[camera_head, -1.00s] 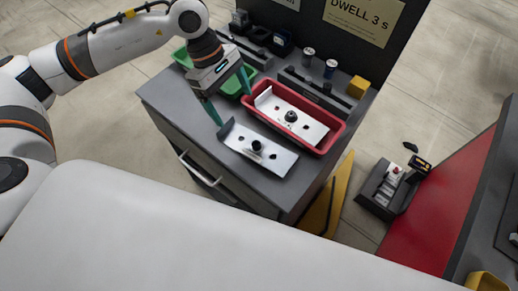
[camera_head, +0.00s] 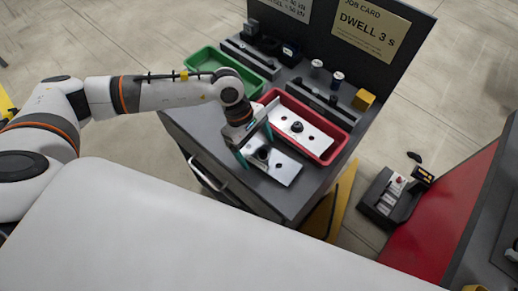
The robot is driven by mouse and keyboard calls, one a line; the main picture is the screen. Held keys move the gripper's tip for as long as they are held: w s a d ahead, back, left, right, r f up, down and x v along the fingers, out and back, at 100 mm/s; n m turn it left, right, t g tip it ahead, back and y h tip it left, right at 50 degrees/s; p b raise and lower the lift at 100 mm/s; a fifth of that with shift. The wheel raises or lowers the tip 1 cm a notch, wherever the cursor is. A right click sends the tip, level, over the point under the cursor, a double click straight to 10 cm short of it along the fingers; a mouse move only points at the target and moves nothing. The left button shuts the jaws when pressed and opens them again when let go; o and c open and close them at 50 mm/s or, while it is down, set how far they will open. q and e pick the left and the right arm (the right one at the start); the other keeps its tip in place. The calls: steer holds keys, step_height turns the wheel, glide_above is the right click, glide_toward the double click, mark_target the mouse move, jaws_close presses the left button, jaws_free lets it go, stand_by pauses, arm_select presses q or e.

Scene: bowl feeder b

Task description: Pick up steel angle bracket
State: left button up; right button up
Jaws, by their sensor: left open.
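A steel angle bracket (camera_head: 285,172) lies on the grey bench top, a pale flat plate with a dark round knob near its middle. A second, similar bracket (camera_head: 316,137) lies in the red tray (camera_head: 323,161) just behind it. My left gripper (camera_head: 255,147) points down over the left part of the front bracket. Its teal fingers are apart, one at the bracket's front side and one toward the red tray. The gripper partly hides the front bracket's left end and knob. I cannot tell whether the fingers touch it. My right gripper is not in view.
A green tray (camera_head: 193,64) stands at the back left of the bench. Dark fixtures, two small cylinders and a yellow block (camera_head: 363,100) line the back, before a dark panel with a job card (camera_head: 371,29). A dark device (camera_head: 392,196) and a red surface (camera_head: 440,213) are at right.

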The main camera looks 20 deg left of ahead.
mark_target(256, 151)
arm_select(q)
steer(key=shift+f, duration=0.15)
steer(key=shift+c, duration=0.3)
steer(key=c, duration=1.3)
steer(key=shift+o, duration=0.2)
steer(key=s+a+r+m+g+y+b, duration=0.1)
steer(key=s+a+r+m+g+y, duration=0.1)
steer(key=r+m, duration=0.9)
steer(key=a+m+g+y, duration=0.1)
steer(key=m+y, duration=0.1)
steer(key=m, duration=0.2)
steer(key=shift+s+a+r+b, duration=0.2)
steer(key=shift+r+b, duration=0.05)
steer(key=shift+b, duration=0.1)
